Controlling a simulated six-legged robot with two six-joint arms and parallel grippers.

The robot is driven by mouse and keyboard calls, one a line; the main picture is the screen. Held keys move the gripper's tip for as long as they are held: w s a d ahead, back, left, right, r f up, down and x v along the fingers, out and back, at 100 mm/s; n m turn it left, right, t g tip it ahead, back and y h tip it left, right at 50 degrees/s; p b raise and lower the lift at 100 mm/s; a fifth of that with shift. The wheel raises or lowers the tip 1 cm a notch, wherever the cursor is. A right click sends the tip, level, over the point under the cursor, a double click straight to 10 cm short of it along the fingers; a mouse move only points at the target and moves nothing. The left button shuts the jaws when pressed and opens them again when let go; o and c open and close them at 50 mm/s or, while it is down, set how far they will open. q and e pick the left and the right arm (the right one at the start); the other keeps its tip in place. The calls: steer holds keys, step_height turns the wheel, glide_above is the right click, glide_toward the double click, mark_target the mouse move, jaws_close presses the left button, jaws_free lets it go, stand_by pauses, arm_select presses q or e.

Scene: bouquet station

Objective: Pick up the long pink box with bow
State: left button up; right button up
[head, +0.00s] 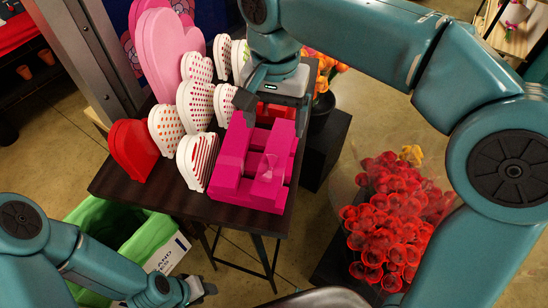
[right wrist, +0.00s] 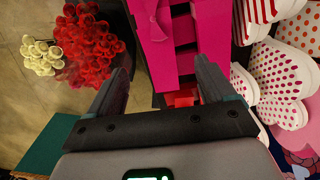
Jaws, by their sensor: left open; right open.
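Long magenta-pink boxes sit together at the front right of the dark table. The one with a bow (head: 281,160) has the bow on its face; it also shows in the right wrist view (right wrist: 152,55), ahead of and between the fingers. Whether a finger touches a box I cannot tell. My left gripper (head: 207,289) is open and empty at the bottom, below the table.
Heart-shaped boxes, red (head: 133,150), white patterned (head: 196,160) and large pink (head: 168,50), stand left of the pink boxes. A red box (head: 276,111) lies behind them. Red flowers (head: 395,215) stand right of the table (head: 130,188). A green-lined bin (head: 150,236) is below left.

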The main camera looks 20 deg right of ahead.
glide_above(276, 154)
steer(key=f, duration=0.4)
steer(key=shift+s+a+f, duration=0.15)
steer(key=shift+s+f, duration=0.05)
steer(key=shift+f, duration=0.05)
steer(key=shift+w+f, duration=0.2)
steer(key=shift+f, duration=0.45)
step_height(276, 154, down, 4)
steer(key=shift+s+r, duration=0.15)
steer(key=shift+f, duration=0.45)
steer(key=c, duration=1.1)
